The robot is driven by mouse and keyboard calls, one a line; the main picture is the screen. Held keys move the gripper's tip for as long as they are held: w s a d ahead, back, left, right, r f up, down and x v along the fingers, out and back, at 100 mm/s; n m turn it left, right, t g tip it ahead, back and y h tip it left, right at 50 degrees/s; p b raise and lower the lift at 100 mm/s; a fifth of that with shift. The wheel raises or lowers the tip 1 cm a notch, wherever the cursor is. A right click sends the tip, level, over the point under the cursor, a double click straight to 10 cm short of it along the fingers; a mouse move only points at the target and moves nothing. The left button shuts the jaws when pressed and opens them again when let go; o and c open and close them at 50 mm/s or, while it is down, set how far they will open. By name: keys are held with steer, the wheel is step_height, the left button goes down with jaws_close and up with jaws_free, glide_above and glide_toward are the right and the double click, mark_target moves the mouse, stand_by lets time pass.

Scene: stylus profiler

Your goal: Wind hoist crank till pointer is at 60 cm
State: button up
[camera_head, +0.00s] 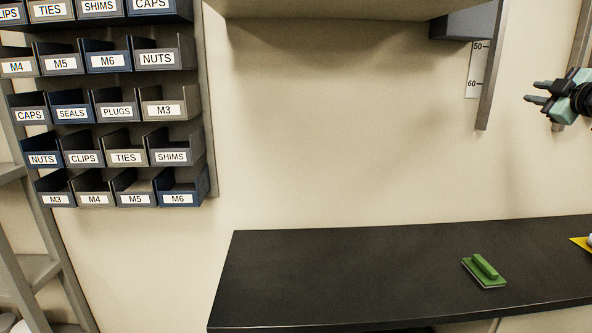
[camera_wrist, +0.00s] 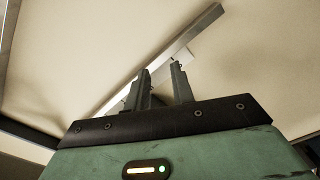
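A white scale strip (camera_head: 474,70) with marks 50 and 60 hangs on the wall at the upper right in the head view, beside a grey upright rail (camera_head: 491,75). A dark blue-grey block (camera_head: 466,23) covers the strip's upper part. I cannot make out a pointer or the crank in either view. My gripper (camera_head: 534,91) is at the right edge, right of the rail, with its fingers pointing left. The fingers are apart and nothing shows between them. In the wrist view my gripper (camera_wrist: 160,66) is also open, with a pale diagonal rail (camera_wrist: 190,36) beyond the fingers.
A black worktop (camera_head: 370,275) lies below, with a green block with a handle (camera_head: 484,270) and a yellow item (camera_head: 581,243) at its right. Labelled bins (camera_head: 115,110) fill the left wall. A pale cabinet or shelf (camera_head: 340,8) overhangs the top. The wall's middle is clear.

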steer(key=shift+d+f, duration=0.6)
steer(key=shift+d, duration=0.2)
steer(key=shift+d+f+b, duration=0.6)
steer(key=shift+f, duration=0.25)
steer(key=shift+d+f+b, duration=0.25)
steer(key=shift+f+b, duration=0.45)
steer(key=shift+f, duration=0.3)
steer(key=shift+f, duration=0.1)
